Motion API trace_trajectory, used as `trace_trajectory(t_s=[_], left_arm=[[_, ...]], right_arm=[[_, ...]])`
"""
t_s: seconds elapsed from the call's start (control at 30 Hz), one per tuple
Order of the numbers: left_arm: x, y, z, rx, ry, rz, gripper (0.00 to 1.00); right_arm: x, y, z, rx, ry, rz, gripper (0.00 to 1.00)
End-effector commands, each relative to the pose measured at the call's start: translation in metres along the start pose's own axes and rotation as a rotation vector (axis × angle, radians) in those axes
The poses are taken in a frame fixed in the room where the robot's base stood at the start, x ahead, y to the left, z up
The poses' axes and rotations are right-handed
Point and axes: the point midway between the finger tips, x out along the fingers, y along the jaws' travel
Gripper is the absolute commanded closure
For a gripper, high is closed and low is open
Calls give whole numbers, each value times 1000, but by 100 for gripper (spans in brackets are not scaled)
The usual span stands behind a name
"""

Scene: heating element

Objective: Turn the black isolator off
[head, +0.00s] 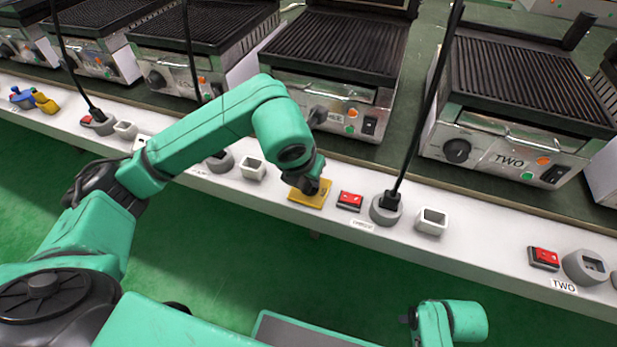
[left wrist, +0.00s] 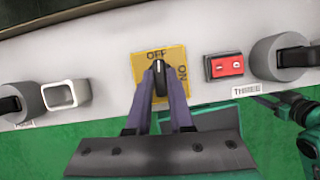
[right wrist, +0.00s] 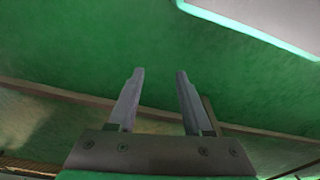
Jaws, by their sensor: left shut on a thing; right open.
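The black isolator is a black knob (left wrist: 160,78) on a yellow plate (left wrist: 142,66) marked OFF at the top and ON at the right. In the left wrist view the knob is upright and points up to OFF. My left gripper (left wrist: 160,88) is shut on the knob, with one finger on each side. In the head view the plate (head: 318,201) sits on the white ledge, and my left gripper (head: 311,186) covers the knob. My right gripper (right wrist: 159,74) is open and empty above the green floor.
A red switch (head: 350,201), a grey round socket with a black plug (head: 385,210) and a white square box (head: 432,221) stand right of the plate. Several ribbed grills, including one labelled TWO (head: 510,158), stand behind. Black cables rise from the plugs.

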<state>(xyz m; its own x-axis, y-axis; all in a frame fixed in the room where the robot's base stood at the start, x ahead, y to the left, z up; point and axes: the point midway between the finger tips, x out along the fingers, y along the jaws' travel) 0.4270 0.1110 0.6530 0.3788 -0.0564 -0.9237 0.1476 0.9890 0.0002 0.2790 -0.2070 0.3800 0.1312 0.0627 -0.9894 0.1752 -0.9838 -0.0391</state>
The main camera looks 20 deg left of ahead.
Motion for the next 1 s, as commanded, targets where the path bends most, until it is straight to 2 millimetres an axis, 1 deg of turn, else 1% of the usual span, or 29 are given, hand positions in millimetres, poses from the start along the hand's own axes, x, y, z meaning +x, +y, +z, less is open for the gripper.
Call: trace_trajectory(t_s=[0.27,0.73,0.77,0.8,0.83,1.0], left_arm=[[0,0,1,-80,-3,32,100],[0,0,1,-95,-2,39,100],[0,0,1,-95,-2,39,73],[0,0,1,-94,-2,39,57],[0,0,1,-94,-1,39,50],[0,0,0,-93,0,38,50]], right_arm=[[-7,-1,-2,-1,5,-2,50],[-8,-1,-3,-1,8,-3,50],[-8,-1,-3,-1,8,-3,50],[-8,-1,-3,-1,8,-3,50],[-8,-1,-3,-1,8,-3,50],[-8,-1,-4,-1,9,-3,50]])
